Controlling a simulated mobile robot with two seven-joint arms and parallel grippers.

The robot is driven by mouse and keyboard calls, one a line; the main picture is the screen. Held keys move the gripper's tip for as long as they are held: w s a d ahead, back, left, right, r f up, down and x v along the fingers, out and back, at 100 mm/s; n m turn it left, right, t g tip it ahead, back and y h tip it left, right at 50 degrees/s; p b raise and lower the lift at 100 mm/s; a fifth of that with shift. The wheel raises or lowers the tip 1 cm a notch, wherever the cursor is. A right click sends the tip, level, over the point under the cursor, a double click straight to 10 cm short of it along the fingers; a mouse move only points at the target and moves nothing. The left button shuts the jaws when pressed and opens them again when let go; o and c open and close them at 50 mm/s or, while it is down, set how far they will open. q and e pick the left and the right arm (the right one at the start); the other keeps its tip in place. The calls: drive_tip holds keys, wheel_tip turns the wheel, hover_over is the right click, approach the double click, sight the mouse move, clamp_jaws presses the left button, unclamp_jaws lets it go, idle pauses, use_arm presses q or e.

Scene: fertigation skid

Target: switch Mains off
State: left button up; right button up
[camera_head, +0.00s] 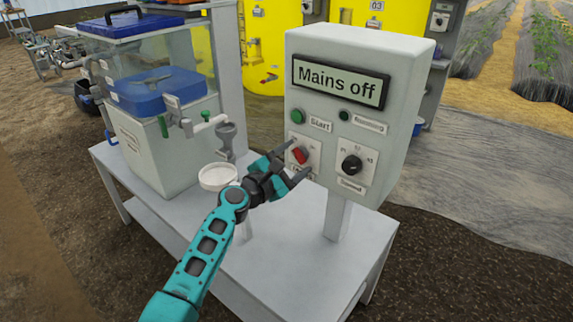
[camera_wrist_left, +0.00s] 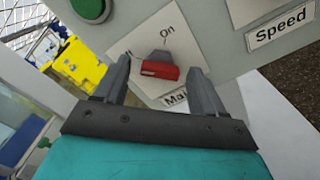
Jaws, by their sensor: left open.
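The control box (camera_head: 352,120) is light grey, on a post at the skid's right side. Its display (camera_head: 341,82) reads "Mains off". The red Mains switch (camera_head: 299,154) sits on a white plate at the box's lower left. In the left wrist view the red handle (camera_wrist_left: 160,69) lies between the fingers, with "On" above it and a partly hidden label below. My left gripper (camera_head: 298,161) is open at the switch, one finger on each side of the handle. I cannot tell whether the fingers touch it. My right gripper is not in view.
A green Start button (camera_head: 297,117), a dark Running lamp (camera_head: 344,116) and a black Speed knob (camera_head: 352,164) are close by on the box. A white cup (camera_head: 218,177) and a tank with a blue lid (camera_head: 145,95) stand left on the grey bench (camera_head: 290,270).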

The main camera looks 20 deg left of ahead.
use_arm(q)
drive_tip(key=v, duration=1.2)
drive_tip(key=shift+s+p, duration=0.35)
drive_tip(key=shift+p, duration=0.05)
drive_tip(key=shift+a, duration=0.15)
drive_tip(key=s+d+f+m+g+y, duration=0.2)
drive_tip(key=s+f+m+g, duration=0.1)
drive_tip(key=s+f+m, duration=0.6)
drive_tip(key=s+d+f+m+g+y, duration=0.2)
drive_tip(key=s+f+m, duration=0.7)
drive_tip(key=m, duration=0.7)
drive_tip(key=shift+s+d+f+m+g, duration=0.15)
drive_tip(key=shift+s+d+m+g, duration=0.4)
drive_tip(key=shift+s, duration=0.65)
drive_tip(key=shift+d, duration=0.1)
